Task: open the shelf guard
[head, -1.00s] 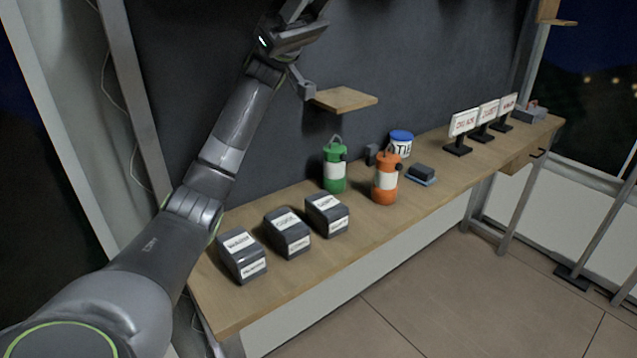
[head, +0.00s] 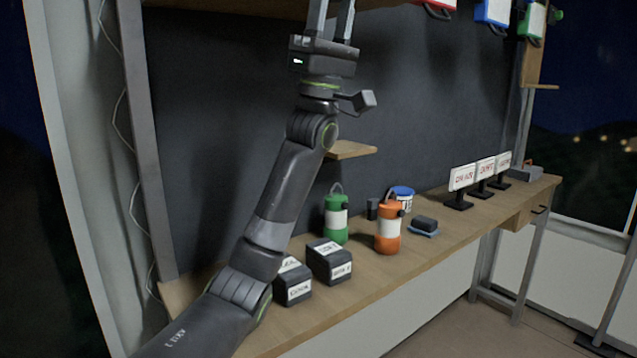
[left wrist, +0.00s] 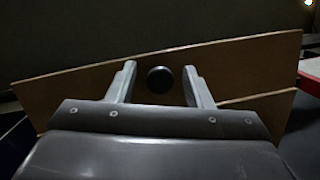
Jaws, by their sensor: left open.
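In the left wrist view a long wooden board (left wrist: 70,85) crosses the frame with a round black knob (left wrist: 160,79) on it; this looks like the shelf guard. My left gripper (left wrist: 160,68) is open, its two fingers standing on either side of the knob, apart from it. I cannot tell how far the fingertips are from the board. In the head view the left gripper (head: 332,14) points up at the top edge, its fingertips cut off, under a wooden shelf edge (head: 230,4). The knob is not visible there. My right gripper is not in view.
A small wall shelf (head: 352,150) is beside my arm. Red, blue and green items (head: 492,12) hang at upper right.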

